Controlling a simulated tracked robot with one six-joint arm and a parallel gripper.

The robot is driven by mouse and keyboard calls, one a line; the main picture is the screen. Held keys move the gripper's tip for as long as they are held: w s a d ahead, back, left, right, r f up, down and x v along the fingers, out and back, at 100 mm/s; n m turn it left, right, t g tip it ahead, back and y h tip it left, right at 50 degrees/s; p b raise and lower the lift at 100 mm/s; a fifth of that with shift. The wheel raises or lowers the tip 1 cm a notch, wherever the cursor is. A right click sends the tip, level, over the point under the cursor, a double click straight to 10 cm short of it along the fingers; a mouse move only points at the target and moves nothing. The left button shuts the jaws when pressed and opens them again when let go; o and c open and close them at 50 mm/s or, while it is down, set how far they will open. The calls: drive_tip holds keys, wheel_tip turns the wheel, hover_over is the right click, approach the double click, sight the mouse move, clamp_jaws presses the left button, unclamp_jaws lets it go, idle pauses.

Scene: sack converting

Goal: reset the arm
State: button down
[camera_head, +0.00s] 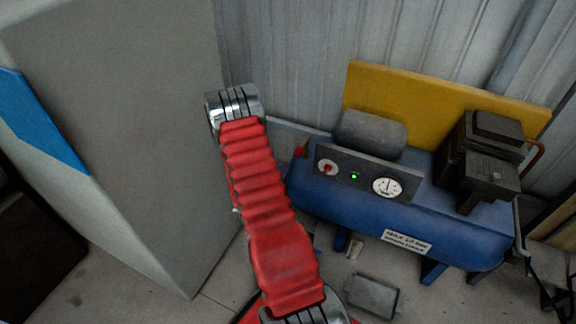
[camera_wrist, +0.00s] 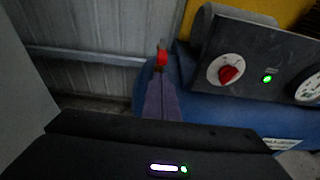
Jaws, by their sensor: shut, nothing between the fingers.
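My gripper (camera_wrist: 161,76) shows in the wrist view as a narrow dark wedge, its fingers together with nothing seen between them. The dark body behind it carries a lit strip and a small green light. A red valve lever (camera_wrist: 162,58) on the blue compressor appears just past the fingertips. I cannot tell whether they touch. In the head view my arm, in a red ribbed sleeve, reaches up from the bottom middle to a silver joint. My gripper cannot be made out there. The red lever (camera_head: 301,151) shows right of the arm.
The blue compressor (camera_head: 345,205) stands right of my arm, with a gauge panel (camera_head: 350,177), a green light and a dark motor (camera_head: 485,160). A yellow board (camera_head: 430,95) stands behind it. A grey cabinet (camera_head: 130,130) is close on the left. A corrugated wall closes the back.

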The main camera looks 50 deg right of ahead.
drive_tip(key=shift+s+a+r, duration=0.1)
drive_tip(key=shift+s+a, duration=0.05)
drive_tip(key=shift+a, duration=0.45)
